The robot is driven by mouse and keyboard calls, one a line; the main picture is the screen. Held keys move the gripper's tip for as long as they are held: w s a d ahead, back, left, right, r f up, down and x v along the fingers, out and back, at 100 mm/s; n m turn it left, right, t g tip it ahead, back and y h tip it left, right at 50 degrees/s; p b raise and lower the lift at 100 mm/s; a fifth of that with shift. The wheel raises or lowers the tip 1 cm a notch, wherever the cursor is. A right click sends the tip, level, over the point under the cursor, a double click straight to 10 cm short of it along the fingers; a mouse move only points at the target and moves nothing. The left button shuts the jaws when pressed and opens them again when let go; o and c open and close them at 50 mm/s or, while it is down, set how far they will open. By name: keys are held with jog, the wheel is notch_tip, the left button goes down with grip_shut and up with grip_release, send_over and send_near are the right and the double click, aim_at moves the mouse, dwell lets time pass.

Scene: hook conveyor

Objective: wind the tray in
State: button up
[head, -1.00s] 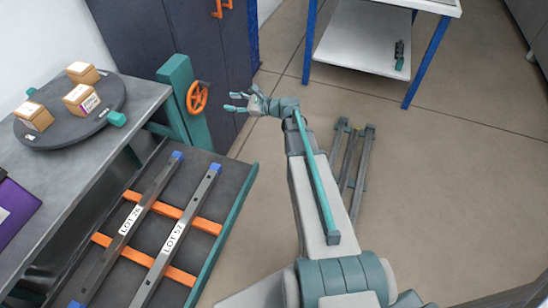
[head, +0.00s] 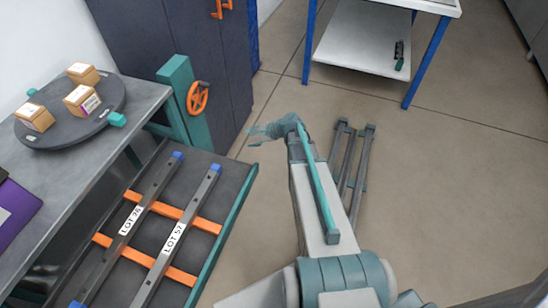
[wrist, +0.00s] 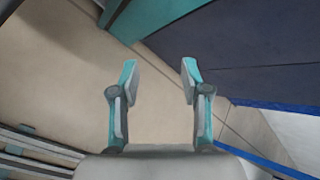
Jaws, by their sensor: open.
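The tray (head: 236,174) is a dark flat bed with a teal edge, beside and below the grey bench. It holds two long dark bars with blue ends, labelled LOT 26 (head: 131,219) and LOT 57 (head: 174,238), across orange strips. An orange handwheel (head: 197,98) is on a teal post (head: 176,72) at the tray's far end. My gripper (head: 254,135) is right of the wheel, apart from it, and blurred in the head view. In the wrist view my gripper (wrist: 158,78) is open and empty. The wheel is not identifiable there.
A round dark turntable (head: 60,133) with several small boxes stands on the bench (head: 75,185). A dark cabinet (head: 150,30) is behind the post. A blue-legged white shelf table (head: 360,40) stands at the back right. Grey rails (head: 355,160) lie right of my arm.

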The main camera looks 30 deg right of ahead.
jog(key=s+d+f+n+g+h, duration=0.3)
jog(key=s+d+f+n+h, duration=0.1)
jog(key=f, duration=0.5)
jog(key=shift+s+d+n, duration=0.8)
jog(key=shift+s+d, duration=0.3)
jog(key=shift+s, duration=0.35)
